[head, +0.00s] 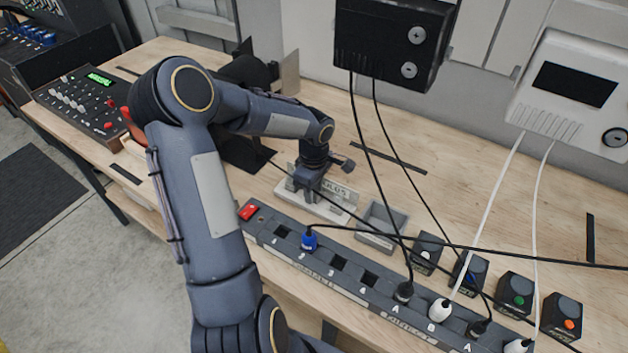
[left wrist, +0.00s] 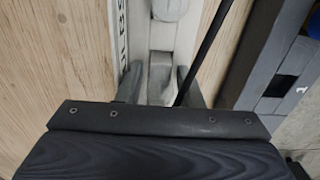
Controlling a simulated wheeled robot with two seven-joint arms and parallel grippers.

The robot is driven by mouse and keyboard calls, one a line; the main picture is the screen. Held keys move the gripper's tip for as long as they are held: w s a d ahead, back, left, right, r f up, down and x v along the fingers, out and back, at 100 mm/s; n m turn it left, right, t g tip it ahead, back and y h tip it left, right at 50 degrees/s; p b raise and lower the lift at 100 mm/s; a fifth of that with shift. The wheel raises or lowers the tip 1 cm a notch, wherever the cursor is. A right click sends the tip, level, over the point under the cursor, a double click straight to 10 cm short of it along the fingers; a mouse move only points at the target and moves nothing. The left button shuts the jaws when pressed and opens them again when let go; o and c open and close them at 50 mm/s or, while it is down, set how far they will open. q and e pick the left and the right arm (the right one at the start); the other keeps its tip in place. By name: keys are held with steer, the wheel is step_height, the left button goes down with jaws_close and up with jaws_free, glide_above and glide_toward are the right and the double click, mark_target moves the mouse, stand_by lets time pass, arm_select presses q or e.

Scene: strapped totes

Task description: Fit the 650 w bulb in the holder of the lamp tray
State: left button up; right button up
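A pale tray with lettering ending in "ULBS" (head: 325,207) lies on the bench behind the power strip. It fills the middle of the left wrist view (left wrist: 133,40). My left gripper (head: 308,185) points down over this tray. In the left wrist view its two fingers (left wrist: 160,88) stand apart on either side of a grey piece (left wrist: 160,70); I cannot tell whether that is a bulb or part of the tray. A rounded whitish piece (left wrist: 170,8) shows beyond it. A black lamp-like housing (head: 245,72) with flaps stands behind my arm, partly hidden. No bulb marking is readable. My right gripper is out of view.
A long power strip (head: 325,275) with a red switch and several plugs runs along the front edge. Cables cross above it near my gripper. A small grey open box (head: 383,228) and several button boxes (head: 515,292) stand to the right. A control desk (head: 85,98) is at left.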

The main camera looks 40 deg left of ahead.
arm_select(q)
jaws_close()
steer(key=shift+r+p, duration=0.95)
steer(key=shift+r, duration=1.05)
steer(key=shift+r, duration=0.1)
